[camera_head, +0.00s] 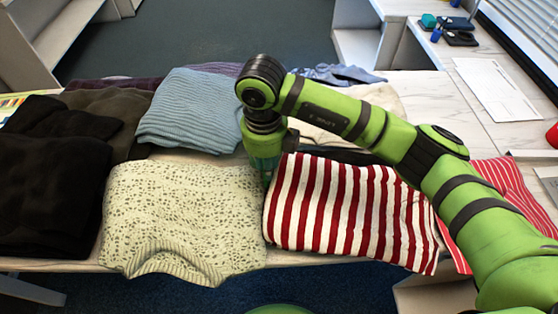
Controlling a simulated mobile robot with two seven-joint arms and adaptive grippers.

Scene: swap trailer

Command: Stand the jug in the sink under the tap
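No jug, sink or tap can be made out in the head view. My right arm reaches in from the right across the table, its wrist bent downward. My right gripper (265,176) points down near the gap between a cream knitted sweater and a red-and-white striped garment. Its fingers are small and partly hidden, so I cannot tell whether they are open or hold anything. My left gripper is not in view.
Folded clothes cover most of the table: the cream sweater (180,215), the striped garment (335,215), a blue knit (188,108) and black clothing (50,190). A white-topped counter (490,130) with small items stands at the right. Dark floor (200,40) lies open behind.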

